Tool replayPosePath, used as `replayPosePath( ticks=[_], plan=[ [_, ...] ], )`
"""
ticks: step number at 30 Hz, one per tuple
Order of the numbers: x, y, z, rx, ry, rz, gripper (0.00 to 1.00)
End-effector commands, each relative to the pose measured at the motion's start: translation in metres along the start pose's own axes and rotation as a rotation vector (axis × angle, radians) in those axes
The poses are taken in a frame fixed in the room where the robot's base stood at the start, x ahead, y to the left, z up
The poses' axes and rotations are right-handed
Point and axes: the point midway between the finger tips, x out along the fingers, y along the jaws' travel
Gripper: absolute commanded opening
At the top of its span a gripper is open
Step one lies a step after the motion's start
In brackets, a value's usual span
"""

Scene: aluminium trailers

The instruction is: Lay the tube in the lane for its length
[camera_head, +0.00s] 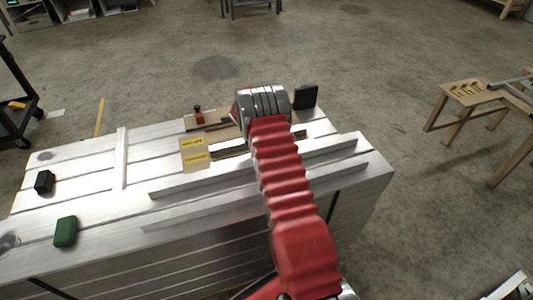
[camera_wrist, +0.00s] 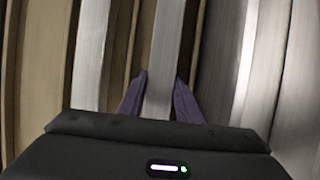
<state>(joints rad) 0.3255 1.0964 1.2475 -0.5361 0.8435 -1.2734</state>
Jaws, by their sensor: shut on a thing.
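In the wrist view the two dark fingertips of my gripper (camera_wrist: 160,92) are closed on the sides of a pale silvery tube (camera_wrist: 168,45). The tube runs away between them, up the picture. In the head view my grey wrist hides the fingers. A pale bar (camera_head: 231,149), which looks like the held tube, shows beside my wrist, over a wooden board (camera_head: 205,140) with two yellow labels (camera_head: 195,157). The wrist view shows brown wooden strips (camera_wrist: 120,45) left of the tube. I cannot tell whether the tube touches the board, and the label writing is too small to read.
Two long aluminium rails (camera_head: 200,182) lie along the near side of the slatted aluminium bed (camera_head: 90,205). A black block (camera_head: 306,97) stands right of my wrist, a red-topped part (camera_head: 197,113) to its left. A green case (camera_head: 65,231) and black cube (camera_head: 44,181) sit at left.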

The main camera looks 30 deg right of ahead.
Motion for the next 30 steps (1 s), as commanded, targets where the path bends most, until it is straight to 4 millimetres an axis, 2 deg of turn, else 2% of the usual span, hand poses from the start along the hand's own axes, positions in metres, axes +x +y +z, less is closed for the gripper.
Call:
replayPosePath(
  ticks=[8,9,16,25,30],
  plan=[
    [-0.001,0.001,0.0,0.001,0.0,0.002,0.0],
    [0.0,0.0,0.0,0.001,0.0,0.001,0.33],
    [0.0,0.0,0.0,0.001,0.0,0.001,0.49],
    [-0.001,0.0,0.0,0.001,0.0,0.001,0.5],
    [-0.012,0.001,0.001,0.001,0.0,0.002,0.5]
  ],
)
